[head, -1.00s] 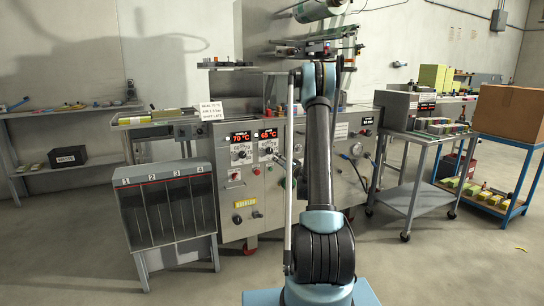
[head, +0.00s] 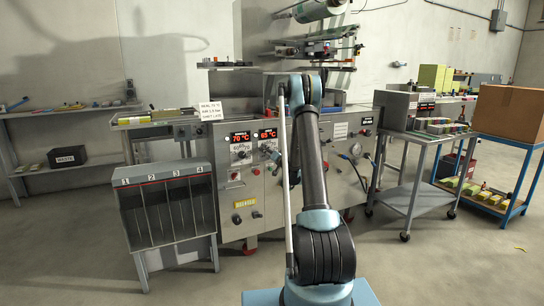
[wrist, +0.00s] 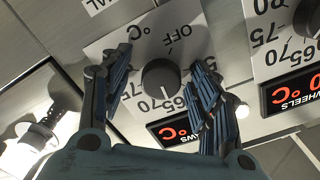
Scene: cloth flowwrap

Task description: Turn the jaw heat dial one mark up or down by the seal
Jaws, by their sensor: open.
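The jaw heat dial (wrist: 161,78) is a dark round knob on a pale plate with an OFF mark and temperature numbers, upside down in the wrist view. The red-lit JAWS display (wrist: 178,128) sits beside it. My gripper (wrist: 166,58) is open, with one finger on each side of the knob. I cannot tell whether the fingers touch it. In the head view the jaw display (head: 267,135) reads 65 °C, and my arm partly covers the panel near its dial.
The WHEELS display (wrist: 292,95) and its plate lie close to the right finger. In the head view the wheels display (head: 242,138) reads 70 °C. A numbered four-slot bin (head: 165,208) stands left of the machine, and a grey trolley (head: 408,195) stands right.

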